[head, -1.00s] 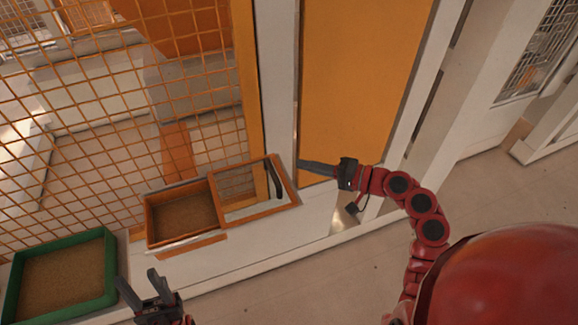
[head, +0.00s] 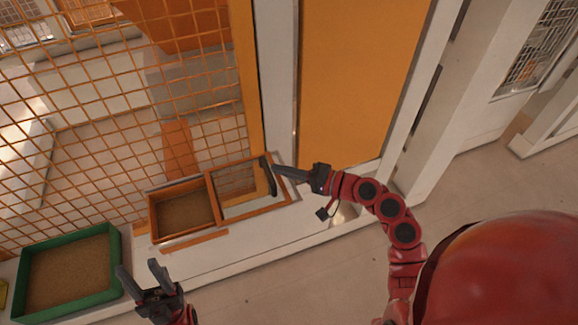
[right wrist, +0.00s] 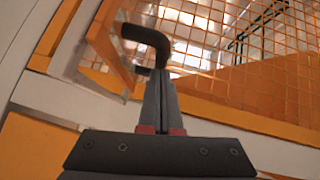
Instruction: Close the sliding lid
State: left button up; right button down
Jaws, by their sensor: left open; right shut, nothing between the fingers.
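The sliding lid (head: 240,213) is an orange-framed clear panel with a black bar handle (head: 268,177) near its right end. It sits to the right of the open part of an orange box (head: 158,232), where brown granular fill shows. My right gripper (head: 277,171) is shut and empty, its tips at the right side of the handle. In the right wrist view the handle (right wrist: 147,38) rises just beyond the shut fingertips (right wrist: 157,75); I cannot tell whether they touch. My left gripper (head: 139,266) is open and empty, below and left of the box, apart from it.
A green tray (head: 118,265) with brown fill stands left of the box. An orange wire mesh (head: 90,130) rises behind the box. A white post (head: 283,80) and an orange panel (head: 355,80) stand beyond my right gripper. The floor in front is clear.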

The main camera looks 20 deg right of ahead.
aim_at(220, 202)
jog(key=a+p, duration=0.1)
jog(key=a, duration=0.4)
jog(key=a+p, duration=0.1)
jog(key=a, duration=0.5)
jog(key=a+p, duration=0.2)
jog(key=a, duration=0.3)
jog(key=shift+s+a+r, duration=0.1)
jog(key=shift+s+a, duration=0.15)
jog(key=shift+s, duration=0.1)
jog(key=shift+a, duration=0.25)
jog(key=shift+d, duration=0.1)
